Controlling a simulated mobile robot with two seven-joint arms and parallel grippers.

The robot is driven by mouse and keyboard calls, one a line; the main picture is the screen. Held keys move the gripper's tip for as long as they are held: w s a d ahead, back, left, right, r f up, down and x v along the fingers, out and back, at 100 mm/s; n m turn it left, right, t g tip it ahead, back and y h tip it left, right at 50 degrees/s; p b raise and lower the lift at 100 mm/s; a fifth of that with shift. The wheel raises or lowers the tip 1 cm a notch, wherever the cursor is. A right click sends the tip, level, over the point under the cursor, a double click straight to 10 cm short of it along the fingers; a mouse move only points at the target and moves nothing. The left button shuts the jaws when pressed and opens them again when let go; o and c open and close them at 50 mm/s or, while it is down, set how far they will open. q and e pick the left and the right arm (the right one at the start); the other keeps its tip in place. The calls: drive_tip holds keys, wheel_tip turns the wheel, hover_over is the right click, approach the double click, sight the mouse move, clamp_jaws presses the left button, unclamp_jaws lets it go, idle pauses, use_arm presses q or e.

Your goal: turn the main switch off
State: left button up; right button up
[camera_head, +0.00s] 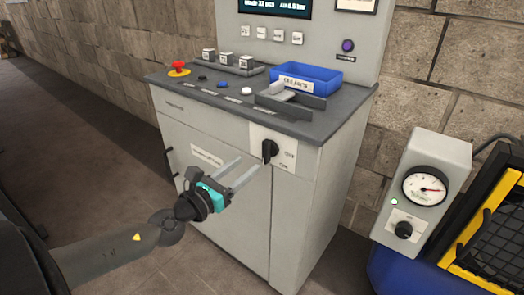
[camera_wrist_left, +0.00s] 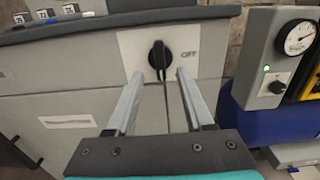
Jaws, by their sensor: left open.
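The main switch (camera_head: 269,151) is a black rotary knob on a pale plate at the upper right of the grey cabinet's front. Its handle stands about upright, with OFF to its right and ON low on the plate in the head view. The knob also shows in the left wrist view (camera_wrist_left: 160,56), where the ON mark cannot be made out. My left gripper (camera_head: 247,168) is open and empty in front of the cabinet. In the left wrist view its fingertips (camera_wrist_left: 166,76) lie either side of the knob's lower end; contact cannot be told. My right gripper is out of view.
The cabinet top (camera_head: 180,82) overhangs the switch and carries a red emergency button (camera_head: 179,67) and a blue tray (camera_head: 305,77). A grey gauge box (camera_head: 424,175) stands to the right, near a yellow-edged frame (camera_head: 480,220). Floor on the left is clear.

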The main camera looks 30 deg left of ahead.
sight(263, 152)
use_arm(q)
drive_tip(key=shift+w+d+p, duration=0.15)
drive_tip(key=shift+w, duration=1.8)
drive_tip(key=shift+w+d+p, duration=0.15)
drive_tip(key=shift+w, duration=1.75)
clamp_jaws()
